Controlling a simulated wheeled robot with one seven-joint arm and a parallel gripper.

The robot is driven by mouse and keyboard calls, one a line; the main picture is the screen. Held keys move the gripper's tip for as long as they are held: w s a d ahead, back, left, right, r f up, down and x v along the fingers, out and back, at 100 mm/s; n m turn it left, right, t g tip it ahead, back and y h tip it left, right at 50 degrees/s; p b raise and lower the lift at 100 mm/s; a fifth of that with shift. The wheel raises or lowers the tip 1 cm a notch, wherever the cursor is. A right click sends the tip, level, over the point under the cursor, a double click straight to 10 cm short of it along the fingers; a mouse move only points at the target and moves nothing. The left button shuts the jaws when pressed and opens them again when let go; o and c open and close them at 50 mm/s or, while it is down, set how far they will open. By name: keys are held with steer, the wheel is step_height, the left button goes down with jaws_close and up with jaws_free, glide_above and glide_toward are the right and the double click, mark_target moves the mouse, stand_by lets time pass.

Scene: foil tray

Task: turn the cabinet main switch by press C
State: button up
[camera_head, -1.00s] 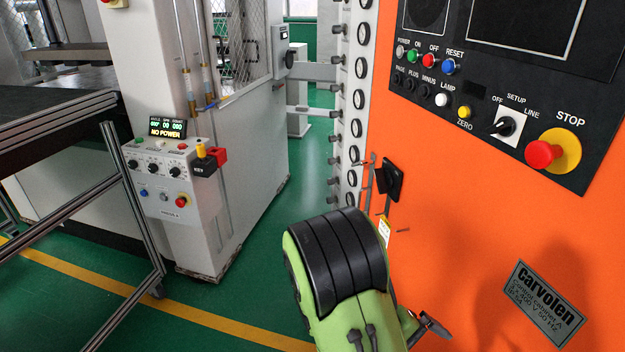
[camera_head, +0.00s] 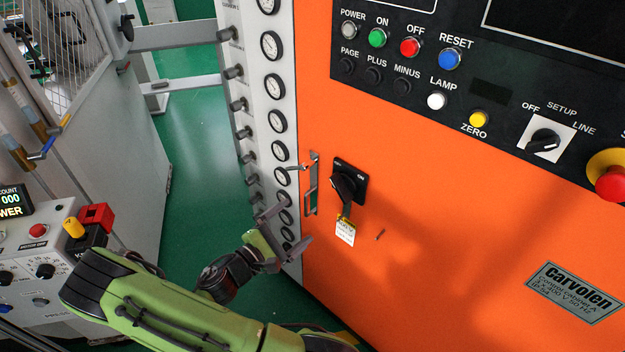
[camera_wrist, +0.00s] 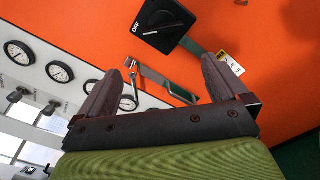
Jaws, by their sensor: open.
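The cabinet main switch (camera_head: 347,188) is a black rotary handle on a black square plate, on the orange cabinet front. A small tag hangs below it. In the wrist view the switch (camera_wrist: 165,24) shows at the top, beyond the fingertips, with the word OFF readable beside its handle. My gripper (camera_head: 288,226) is open and empty, left of and below the switch and apart from it. Its two fingers (camera_wrist: 160,85) point toward the cabinet in the wrist view.
A metal latch handle (camera_head: 311,185) sits on the cabinet left of the switch. A column of gauges (camera_head: 277,121) runs down the cabinet's left edge. A control panel (camera_head: 460,95) with buttons is above right. A grey console (camera_head: 40,250) stands at the left. Green floor lies between.

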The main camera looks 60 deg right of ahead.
mark_target(337, 191)
steer(key=x, duration=1.5)
steer(key=shift+s+d, duration=0.2)
steer(key=shift+s, duration=0.2)
steer(key=c, duration=0.8)
